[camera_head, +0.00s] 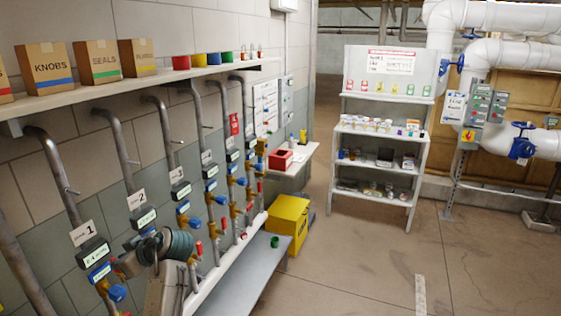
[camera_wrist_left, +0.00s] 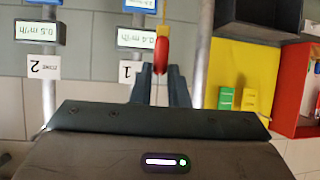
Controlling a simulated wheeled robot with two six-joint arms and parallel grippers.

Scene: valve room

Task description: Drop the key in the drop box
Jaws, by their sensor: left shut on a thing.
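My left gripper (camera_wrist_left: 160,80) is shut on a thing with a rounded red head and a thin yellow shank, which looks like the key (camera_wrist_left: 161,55). The wrist picture is upside down, with the Zone 1 plate (camera_wrist_left: 127,72) just behind the fingers. In the head view my left wrist is low at the left, by the Zone 1 pipe; the key is not clear there. A red box (camera_head: 280,161) stands on a small white side shelf beyond the pipes. I cannot tell whether it is the drop box. My right gripper is not in view.
Several grey pipes with valves and displays line the left wall under a shelf of cartons (camera_head: 98,62). A yellow box (camera_head: 287,222) stands on the floor. A white rack (camera_head: 340,152) stands at the back. The floor at centre right is free.

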